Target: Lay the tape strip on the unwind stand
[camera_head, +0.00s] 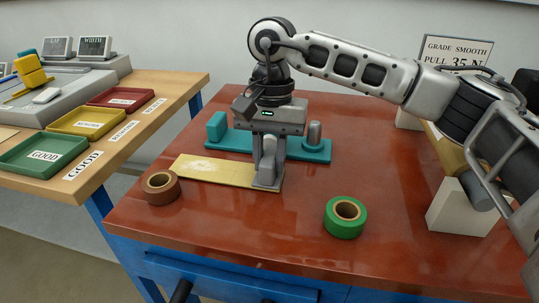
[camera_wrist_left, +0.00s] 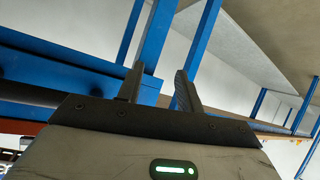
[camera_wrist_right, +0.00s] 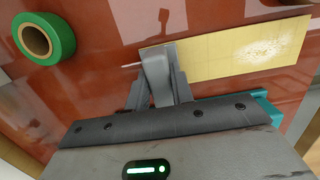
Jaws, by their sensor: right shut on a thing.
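The tape strip (camera_head: 215,171) is a flat pale-yellow band with a whitish patch; it also shows in the right wrist view (camera_wrist_right: 235,50). My right gripper (camera_head: 268,172) points down at its right end, shut on a grey upright tab (camera_wrist_right: 157,78) there. Whether the strip touches the table is hard to tell. Just behind is a teal base (camera_head: 238,141) with a teal block at its left and a grey cylinder at its right, apparently the unwind stand; my gripper hides its middle. My left gripper (camera_wrist_left: 158,88) is open and empty, near blue framework, outside the head view.
A brown roll (camera_head: 161,187) lies by the strip's left end. A green roll (camera_head: 345,217) lies at front right. A white block (camera_head: 459,207) stands at right. The left table holds green (camera_head: 43,156), yellow and red trays. The red table's front middle is clear.

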